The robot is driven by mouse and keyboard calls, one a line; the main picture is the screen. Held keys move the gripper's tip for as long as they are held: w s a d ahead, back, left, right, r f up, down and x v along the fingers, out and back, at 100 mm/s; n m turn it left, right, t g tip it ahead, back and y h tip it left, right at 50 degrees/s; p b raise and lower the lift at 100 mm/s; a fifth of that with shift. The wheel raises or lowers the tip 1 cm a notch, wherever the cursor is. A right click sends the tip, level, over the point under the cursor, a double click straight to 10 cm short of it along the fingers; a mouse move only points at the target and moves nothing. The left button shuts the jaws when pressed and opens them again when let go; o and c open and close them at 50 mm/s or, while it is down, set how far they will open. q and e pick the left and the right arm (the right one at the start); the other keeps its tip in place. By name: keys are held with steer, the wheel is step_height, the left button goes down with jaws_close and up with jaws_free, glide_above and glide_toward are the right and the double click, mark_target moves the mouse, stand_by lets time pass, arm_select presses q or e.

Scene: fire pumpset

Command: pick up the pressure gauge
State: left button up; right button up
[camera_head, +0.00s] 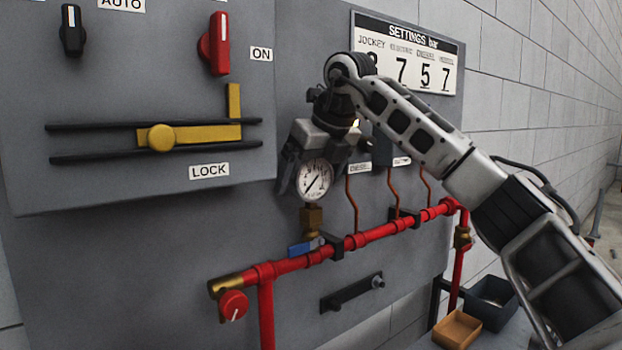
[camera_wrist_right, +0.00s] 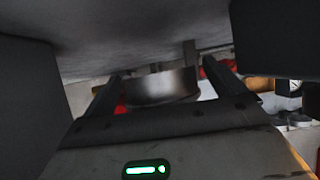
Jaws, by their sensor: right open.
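The pressure gauge (camera_head: 314,180) has a round white dial with a dark needle. It stands upright on a brass fitting (camera_head: 312,218) above the red pipe. My right gripper (camera_head: 310,158) is open at the gauge, coming from above and behind the dial's upper edge. In the right wrist view the gauge (camera_wrist_right: 162,87) shows as a grey metal rim between the two open fingers of my right gripper (camera_wrist_right: 168,88). I cannot tell whether a finger touches it. My left gripper is not in view.
A blue valve handle (camera_head: 304,247) sits just below the gauge on the red pipe (camera_head: 380,232). Thin copper tubes rise right of the gauge. A grey control box (camera_head: 120,110) with a yellow slider juts out at left. An orange tray (camera_head: 457,330) and dark bin stand lower right.

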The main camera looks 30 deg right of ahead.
steer(key=shift+w+f, duration=0.3)
steer(key=shift+f, duration=0.25)
steer(key=c, duration=1.2)
steer(key=shift+r, duration=0.15)
